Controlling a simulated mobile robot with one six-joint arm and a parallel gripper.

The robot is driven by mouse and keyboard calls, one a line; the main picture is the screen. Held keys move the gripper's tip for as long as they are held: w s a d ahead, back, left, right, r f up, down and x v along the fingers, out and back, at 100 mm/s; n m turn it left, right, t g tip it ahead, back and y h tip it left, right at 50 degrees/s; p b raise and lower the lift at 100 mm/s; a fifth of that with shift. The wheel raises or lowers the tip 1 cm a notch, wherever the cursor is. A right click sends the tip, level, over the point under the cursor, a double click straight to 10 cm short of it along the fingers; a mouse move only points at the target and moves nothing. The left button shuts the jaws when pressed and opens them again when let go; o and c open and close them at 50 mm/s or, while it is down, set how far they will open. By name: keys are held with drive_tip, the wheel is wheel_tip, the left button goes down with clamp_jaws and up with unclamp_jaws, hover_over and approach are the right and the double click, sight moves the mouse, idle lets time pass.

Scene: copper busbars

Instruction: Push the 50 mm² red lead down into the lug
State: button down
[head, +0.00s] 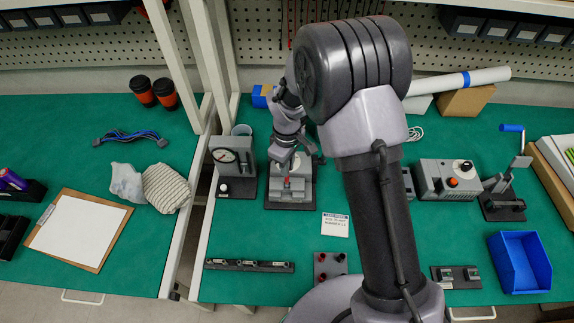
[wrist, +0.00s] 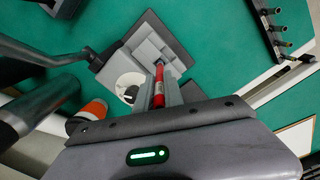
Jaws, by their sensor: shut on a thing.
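My gripper (head: 287,166) is shut on the red lead (wrist: 159,82), which runs between the two fingers in the wrist view (wrist: 160,92). A small bit of red also shows below the gripper in the head view. The lead's lower end points at a grey block fixture (head: 303,185) on a dark base plate, which also shows in the wrist view (wrist: 165,47). The lug is not clearly visible, hidden by the fingers and lead, so I cannot tell how deep the lead sits or whether it touches.
A gauge device (head: 226,157) stands just left of the fixture. A printed card (head: 335,225) lies at its lower right. A rack of small parts (head: 248,265) and a block with red-topped pieces (head: 330,268) are near the front edge. A blue bin (head: 520,262) is at right.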

drive_tip(key=shift+f, duration=0.15)
drive_tip(key=shift+f+b, duration=0.45)
drive_tip(key=shift+f, duration=0.05)
drive_tip(key=c, duration=1.4)
unclamp_jaws()
drive_tip(key=shift+r, duration=0.1)
drive_tip(key=shift+o, duration=0.2)
drive_tip(key=shift+r+p, duration=1.2)
drive_tip(key=shift+r, duration=0.3)
wheel_tip(320, 180, up, 10)
drive_tip(key=p, duration=0.7)
drive_tip(key=shift+r+p, duration=0.15)
drive_tip(key=shift+p, duration=0.25)
